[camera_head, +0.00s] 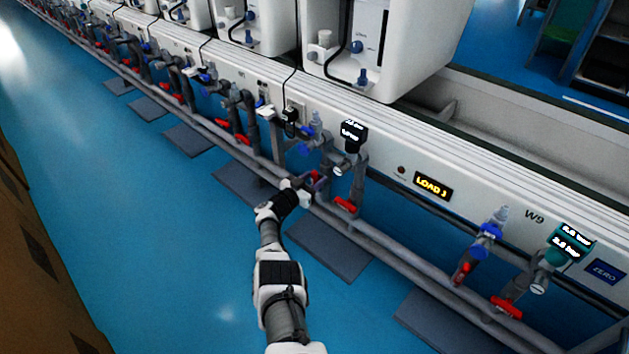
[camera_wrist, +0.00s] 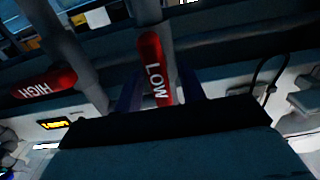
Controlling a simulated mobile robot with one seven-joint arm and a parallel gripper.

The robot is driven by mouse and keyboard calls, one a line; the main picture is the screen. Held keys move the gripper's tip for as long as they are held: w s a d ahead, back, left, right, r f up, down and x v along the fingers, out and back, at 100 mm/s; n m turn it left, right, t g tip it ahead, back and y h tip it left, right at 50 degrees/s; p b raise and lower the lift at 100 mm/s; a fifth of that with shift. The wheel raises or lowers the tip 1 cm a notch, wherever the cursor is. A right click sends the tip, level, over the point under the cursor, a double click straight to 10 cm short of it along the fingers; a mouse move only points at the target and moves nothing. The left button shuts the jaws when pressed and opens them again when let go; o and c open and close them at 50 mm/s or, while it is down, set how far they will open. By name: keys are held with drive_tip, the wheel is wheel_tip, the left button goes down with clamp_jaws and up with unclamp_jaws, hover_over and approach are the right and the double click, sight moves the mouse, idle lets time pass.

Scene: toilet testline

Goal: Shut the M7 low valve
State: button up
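The red LOW handle (camera_wrist: 156,68) stands in the middle of the wrist view, roughly in line with its grey pipe (camera_wrist: 145,12). My gripper (camera_wrist: 160,92) has one purplish finger on each side of this handle, with gaps visible, so it looks open around it. In the head view my gripper (camera_head: 316,184) is at the pipes under the bench and hides most of the LOW handle. The red HIGH handle (camera_wrist: 44,82) is at the left of the wrist view and lies across its pipe. No M7 label is readable.
A red handle (camera_head: 345,205) sits just right of my gripper. A long lower pipe (camera_head: 375,238) runs along the bench front. A LOAD 3 display (camera_head: 432,186) and the W9 station's gauge (camera_head: 570,243) are to the right. The blue floor (camera_head: 165,225) is open at left.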

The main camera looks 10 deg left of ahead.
clamp_jaws()
drive_tip(key=shift+m, duration=0.3)
drive_tip(key=m, duration=0.2)
drive_tip(key=m+b, duration=0.1)
drive_tip(key=m, duration=0.1)
drive_tip(key=shift+s+d+f, duration=0.2)
drive_tip(key=shift+d+m+b, duration=0.1)
drive_tip(key=shift+m+b, duration=0.7)
drive_tip(key=shift+m, duration=1.3)
unclamp_jaws()
